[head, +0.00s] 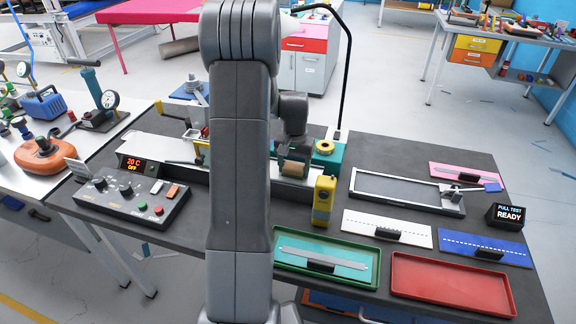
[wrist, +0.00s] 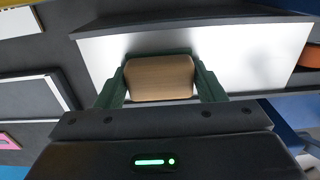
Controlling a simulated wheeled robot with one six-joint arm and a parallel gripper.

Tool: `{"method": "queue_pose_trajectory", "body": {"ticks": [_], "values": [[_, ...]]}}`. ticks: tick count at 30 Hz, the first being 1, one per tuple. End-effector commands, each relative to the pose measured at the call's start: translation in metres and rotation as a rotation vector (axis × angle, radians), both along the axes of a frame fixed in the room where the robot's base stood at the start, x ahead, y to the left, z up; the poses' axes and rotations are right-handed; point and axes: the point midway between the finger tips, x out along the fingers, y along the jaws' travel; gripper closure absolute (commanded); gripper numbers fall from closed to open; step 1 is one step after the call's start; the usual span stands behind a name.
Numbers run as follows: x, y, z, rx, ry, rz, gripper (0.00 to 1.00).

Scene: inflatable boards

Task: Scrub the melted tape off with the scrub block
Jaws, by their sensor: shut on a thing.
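My gripper (head: 293,158) is over the right part of a long pale metal bar (head: 180,152) on the bench, partly behind my arm. In the wrist view my gripper (wrist: 160,72) has dark green fingers shut on a tan scrub block (wrist: 160,84), one finger on each side. The block also shows as a small brown piece in the head view (head: 292,169). The bright bare bar (wrist: 255,50) lies beyond the block in the wrist view. I cannot tell if the block touches it. No melted tape can be made out; the surface under the block is hidden.
A yellow device (head: 324,202), teal dispenser (head: 327,160) and grey frame (head: 400,205) stand to the right. Green (head: 290,277) and red (head: 450,290) trays lie in front. A display (head: 508,214) reads READY.

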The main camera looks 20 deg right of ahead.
Motion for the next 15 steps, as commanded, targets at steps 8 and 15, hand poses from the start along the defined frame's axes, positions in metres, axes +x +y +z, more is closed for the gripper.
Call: {"method": "queue_pose_trajectory", "body": {"ticks": [8,15], "values": [[-0.012,-0.018,0.001,0.000,0.000,-0.001,0.58],[-0.011,-0.017,-0.001,0.000,-0.001,0.001,0.58]]}}
